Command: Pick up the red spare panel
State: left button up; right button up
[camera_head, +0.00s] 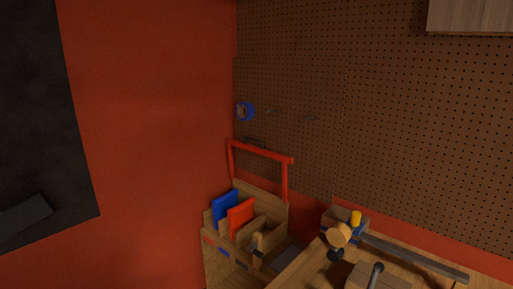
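The red spare panel (241,217) stands upright in a wooden slotted holder (214,249) at the lower middle of the head view. Its lower part is hidden by the holder's wall. A blue panel (225,205) stands in the holder just behind and to the left of it. Neither my left nor my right gripper can be made out in this view, and nothing is seen touching the red panel.
A red frame (262,153) rises behind the holder. A workbench (308,270) to the right carries a round wooden piece (339,235), a yellow knob (355,217) and a long dark bar (415,257). A pegboard (400,130) with a blue roll (247,111) backs the area.

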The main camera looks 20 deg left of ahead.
aim_at(239, 216)
jog(key=i+j+z, duration=0.1)
jog(key=j+z, duration=0.2)
jog(key=j, duration=0.5)
jog(key=j+z, duration=0.3)
jog(key=j, duration=0.5)
